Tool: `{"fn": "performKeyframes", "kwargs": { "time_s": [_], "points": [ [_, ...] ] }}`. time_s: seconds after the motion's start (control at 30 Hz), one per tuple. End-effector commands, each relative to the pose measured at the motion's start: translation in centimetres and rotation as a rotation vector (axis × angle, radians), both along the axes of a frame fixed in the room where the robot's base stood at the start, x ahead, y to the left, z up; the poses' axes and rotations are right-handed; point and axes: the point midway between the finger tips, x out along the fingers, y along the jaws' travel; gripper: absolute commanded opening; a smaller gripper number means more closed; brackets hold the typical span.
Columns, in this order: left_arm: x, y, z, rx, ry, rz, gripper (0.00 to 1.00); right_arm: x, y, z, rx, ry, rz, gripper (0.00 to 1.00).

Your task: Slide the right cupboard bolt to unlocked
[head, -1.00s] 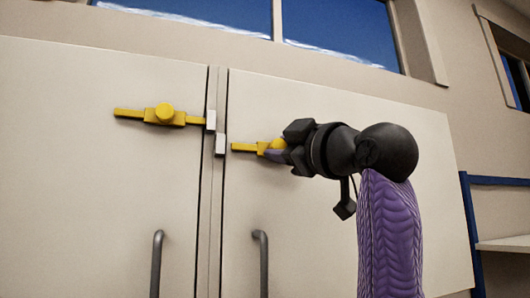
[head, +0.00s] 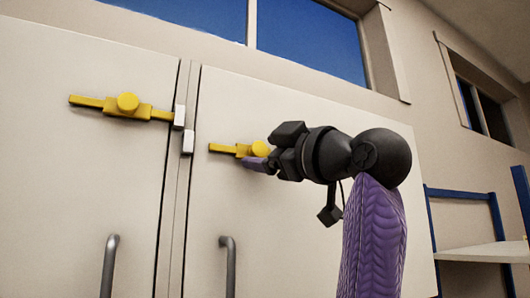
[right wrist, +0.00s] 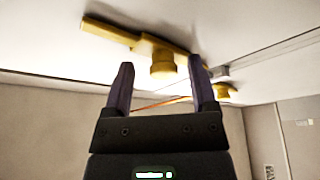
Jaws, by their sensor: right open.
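The right cupboard bolt (head: 224,149) is a yellow bar with a round knob (head: 260,149) on the right door. A gap shows between its left end and the white catch (head: 188,141) at the door seam. In the right wrist view the knob (right wrist: 163,66) lies between the two purple fingertips of my right gripper (right wrist: 161,66). The gripper is open around the knob; I cannot tell whether a finger touches it. In the head view my right gripper (head: 257,163) covers the bolt's right end. My left gripper is not in view.
The left bolt (head: 128,104) on the left door reaches its own white catch (head: 179,117). Two grey door handles (head: 109,265) are below. Blue-framed shelving (head: 470,193) stands at the right, and windows (head: 310,38) are above.

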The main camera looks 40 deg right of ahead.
Motion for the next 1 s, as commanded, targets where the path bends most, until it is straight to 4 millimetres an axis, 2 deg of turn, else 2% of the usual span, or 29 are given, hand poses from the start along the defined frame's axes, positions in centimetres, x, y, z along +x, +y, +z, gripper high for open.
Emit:
{"fn": "performKeyframes", "kwargs": {
  "time_s": [0.1,0.2,0.3,0.4,1.0],
  "points": [
    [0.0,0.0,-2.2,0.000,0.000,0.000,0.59,-2.6,-0.2,-1.4,-0.001,-0.007,-0.004,0.74],
    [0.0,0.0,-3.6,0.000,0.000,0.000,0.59,-5.2,-0.4,-2.1,0.001,-0.006,-0.003,0.74],
    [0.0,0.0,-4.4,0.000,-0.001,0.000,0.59,-7.2,-0.5,-2.6,0.001,-0.004,-0.003,0.74],
    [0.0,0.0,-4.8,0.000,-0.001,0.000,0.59,-8.4,-0.6,-2.8,0.001,-0.002,-0.002,0.74],
    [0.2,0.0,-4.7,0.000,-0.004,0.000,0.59,-8.8,-0.6,-2.6,0.001,0.000,-0.001,0.74]
  ]
}}
